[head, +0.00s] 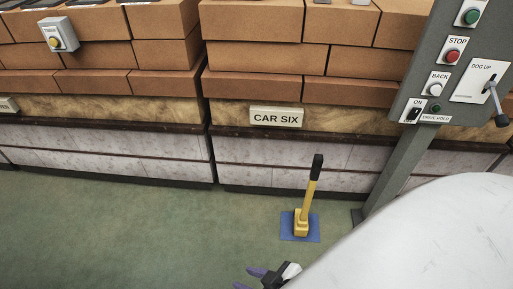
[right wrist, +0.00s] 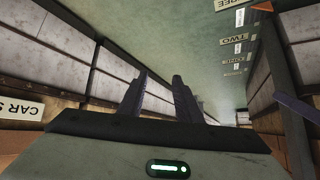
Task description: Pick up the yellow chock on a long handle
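The yellow chock (head: 301,222) stands on a blue square mat (head: 287,233) on the green floor in the head view. Its long yellow handle (head: 308,192) rises upright, leaning slightly right, and ends in a black grip (head: 317,167). My right gripper (head: 258,279) shows at the bottom edge of the head view, nearer to me than the chock and left of it, apart from it. In the right wrist view its two dark fingers (right wrist: 160,98) stand apart with nothing between them. The chock is not seen in the right wrist view. My left gripper is not in view.
Cars loaded with bricks (head: 262,59) line the back, one with a "CAR SIX" sign (head: 276,117). A grey control post (head: 398,160) with buttons and a lever stands right of the chock. My white arm covers the lower right. The floor (head: 150,235) left of the chock is clear.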

